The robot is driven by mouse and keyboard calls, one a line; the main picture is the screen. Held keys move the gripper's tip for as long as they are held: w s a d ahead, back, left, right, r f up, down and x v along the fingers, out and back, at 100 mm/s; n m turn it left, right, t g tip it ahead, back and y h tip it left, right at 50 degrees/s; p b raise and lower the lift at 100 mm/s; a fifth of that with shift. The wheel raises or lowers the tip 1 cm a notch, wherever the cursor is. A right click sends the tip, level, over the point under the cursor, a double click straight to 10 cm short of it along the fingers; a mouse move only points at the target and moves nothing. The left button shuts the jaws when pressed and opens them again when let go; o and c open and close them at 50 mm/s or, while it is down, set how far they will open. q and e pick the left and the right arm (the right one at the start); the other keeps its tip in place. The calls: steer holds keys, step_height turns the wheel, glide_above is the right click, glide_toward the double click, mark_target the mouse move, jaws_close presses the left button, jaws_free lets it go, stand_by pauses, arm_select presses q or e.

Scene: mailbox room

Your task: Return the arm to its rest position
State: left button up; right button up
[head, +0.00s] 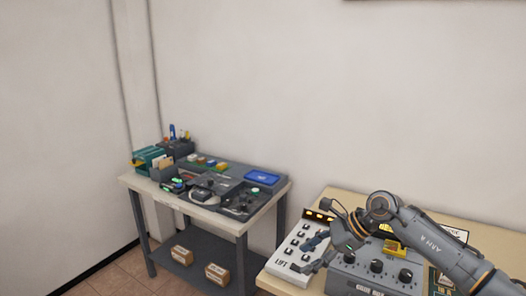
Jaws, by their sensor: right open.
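My right arm comes in from the lower right, grey with orange bands. It bends over the near table, and its dark right gripper (316,250) points down and left, open, with nothing seen between its fingers. The gripper is over or beside the white panel marked LIFT (293,262); I cannot tell whether it touches it. The grey control box with black knobs (374,272) is below the arm, partly hidden by it. My left gripper is not in view.
A yellow block (394,247) shows by the control box on the wooden table (338,196). To the left, a second table (214,217) carries device trays, a blue pad (262,176) and a green holder (148,157). Two cardboard boxes (217,274) sit on its lower shelf.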

steer(key=s+a+r+m+t+y, duration=0.1)
steer(key=s+a+r+m+y, duration=0.15)
steer(key=a+y, duration=0.6)
steer(key=s+a+r+m+t, duration=0.2)
steer(key=a+r+m+t, duration=0.3)
steer(key=m+t, duration=0.6)
steer(key=d+f+m+t+h, duration=0.25)
steer(key=d+m+h, duration=0.25)
steer(key=m, duration=0.5)
steer(key=d+f+m+t+h, duration=0.1)
steer(key=d+m+t+h, duration=0.3)
steer(key=m, duration=0.6)
steer(key=s+d+f+m+g+h, duration=0.8)
steer(key=d+f+m, duration=0.25)
steer(key=f, duration=0.25)
steer(key=s+d+f+m+g, duration=0.1)
steer(key=s+f+m+g, duration=0.4)
steer(key=s, duration=0.7)
steer(key=s+d+f+m+g, duration=0.1)
steer(key=s+f+m+g, duration=0.4)
steer(key=s, duration=0.7)
step_height(320, 180, down, 27)
steer(key=s+n, duration=0.1)
steer(key=n, duration=0.2)
steer(key=s+d+f+g, duration=0.1)
steer(key=s+d+f, duration=0.2)
steer(key=s+f, duration=1.3)
steer(key=shift+s+d+f, duration=0.15)
steer(key=shift+s+f, duration=0.2)
steer(key=shift+s, duration=0.35)
